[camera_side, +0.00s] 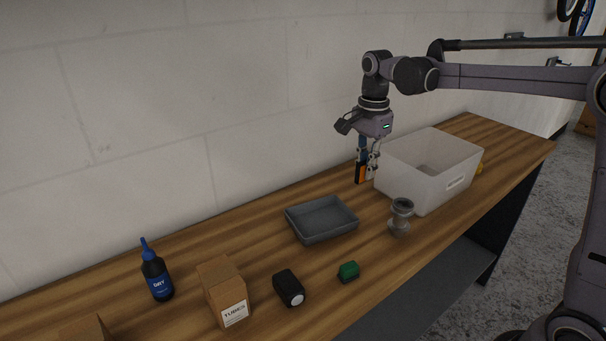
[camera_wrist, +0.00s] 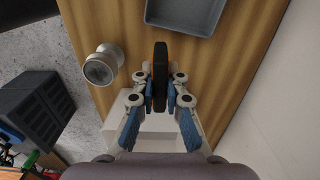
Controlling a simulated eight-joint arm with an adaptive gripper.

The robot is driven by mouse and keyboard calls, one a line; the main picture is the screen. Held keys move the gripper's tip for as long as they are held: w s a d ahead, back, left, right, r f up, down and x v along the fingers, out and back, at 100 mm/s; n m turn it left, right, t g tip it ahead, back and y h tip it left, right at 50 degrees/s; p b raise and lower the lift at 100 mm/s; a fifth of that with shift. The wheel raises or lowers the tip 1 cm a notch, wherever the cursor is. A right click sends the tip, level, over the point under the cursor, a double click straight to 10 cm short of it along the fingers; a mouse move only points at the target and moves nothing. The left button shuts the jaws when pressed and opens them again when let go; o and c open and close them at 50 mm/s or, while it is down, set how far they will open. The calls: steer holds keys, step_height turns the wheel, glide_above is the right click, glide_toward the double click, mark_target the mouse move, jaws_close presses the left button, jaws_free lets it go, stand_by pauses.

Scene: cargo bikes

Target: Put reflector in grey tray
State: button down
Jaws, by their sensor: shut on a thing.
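My gripper (camera_side: 368,169) is shut on the reflector (camera_side: 360,173), a thin upright piece with a black side and an orange face. In the wrist view the reflector (camera_wrist: 160,72) shows edge-on between the blue-padded fingers of my gripper (camera_wrist: 160,92). It is held above the table, just left of the white bin in the side view. The grey tray (camera_side: 322,238) lies on the wooden table, left of and nearer than my gripper. It looks empty. Part of it shows at the top of the wrist view (camera_wrist: 185,27).
A white bin (camera_side: 411,183) stands to the right. A grey metal cylinder part (camera_side: 400,218) stands between bin and tray. The wall runs behind.

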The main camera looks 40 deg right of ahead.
steer(key=shift+s+d, duration=0.25)
steer(key=shift+d, duration=0.25)
glide_above(321, 222)
step_height(321, 222, down, 7)
steer(key=shift+r, duration=0.1)
steer(key=shift+f, duration=2.15)
steer(key=shift+f, duration=0.15)
steer(key=c, duration=1.4)
jaws_free()
